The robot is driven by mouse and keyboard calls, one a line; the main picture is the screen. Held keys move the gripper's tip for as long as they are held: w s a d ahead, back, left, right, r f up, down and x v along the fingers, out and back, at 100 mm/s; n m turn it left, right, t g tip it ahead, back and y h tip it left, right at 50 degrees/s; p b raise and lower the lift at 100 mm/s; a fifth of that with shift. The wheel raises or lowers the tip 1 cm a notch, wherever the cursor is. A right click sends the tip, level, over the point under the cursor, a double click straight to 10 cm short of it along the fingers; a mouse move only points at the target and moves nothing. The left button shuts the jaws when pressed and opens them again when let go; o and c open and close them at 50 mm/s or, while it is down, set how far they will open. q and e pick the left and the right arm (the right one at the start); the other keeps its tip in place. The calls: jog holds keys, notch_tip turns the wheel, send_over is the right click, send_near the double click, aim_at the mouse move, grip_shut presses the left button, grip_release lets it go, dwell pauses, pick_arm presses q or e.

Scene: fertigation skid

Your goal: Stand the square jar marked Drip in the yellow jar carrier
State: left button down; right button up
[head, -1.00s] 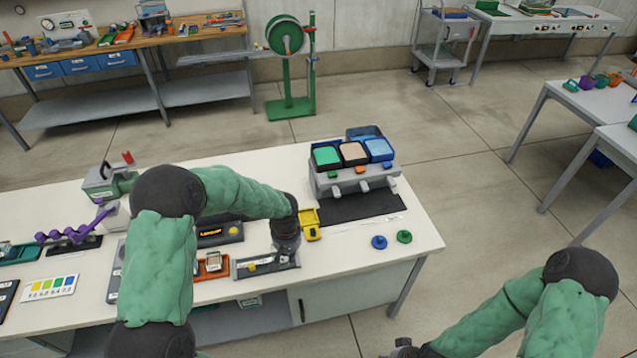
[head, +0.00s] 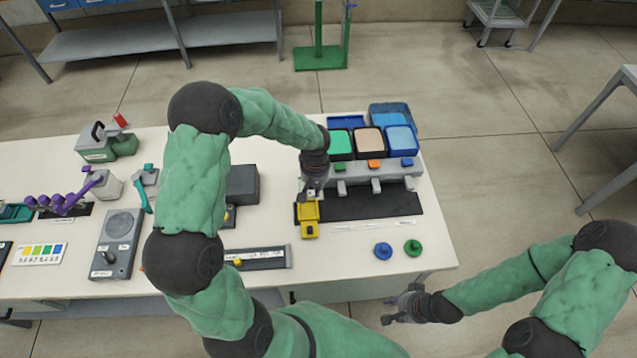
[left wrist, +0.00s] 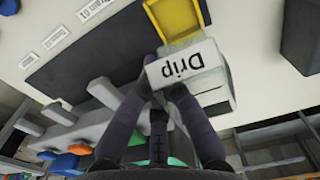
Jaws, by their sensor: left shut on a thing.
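The square jar marked Drip shows in the left wrist view (left wrist: 205,88), grey-green with a white label that reads upside down there. My left gripper (head: 311,190) is shut on it; both fingers meet the jar in the left wrist view (left wrist: 162,92). The yellow jar carrier (head: 308,222) sits on the white bench, just in front of the left gripper in the head view. It also shows past the jar in the left wrist view (left wrist: 174,20). I cannot tell whether jar and carrier touch. My right gripper (head: 398,306) is open and empty, low at the bench's front.
Blue (head: 383,251) and green (head: 413,247) knobs lie at the front right. A dark grey box (head: 243,184) stands to the left.

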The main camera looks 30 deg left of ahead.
pick_arm(q)
jog(key=shift+f+b, duration=2.2)
jog(key=shift+f, duration=1.6)
jog(key=shift+f+b, duration=0.85)
jog(key=shift+f, duration=0.05)
jog(key=c, duration=1.4)
grip_release()
jog(key=shift+o, duration=0.2)
jog(key=shift+r, duration=0.1)
notch_tip(320, 180, up, 9)
jog(key=p, duration=0.5)
jog(key=shift+p, duration=0.3)
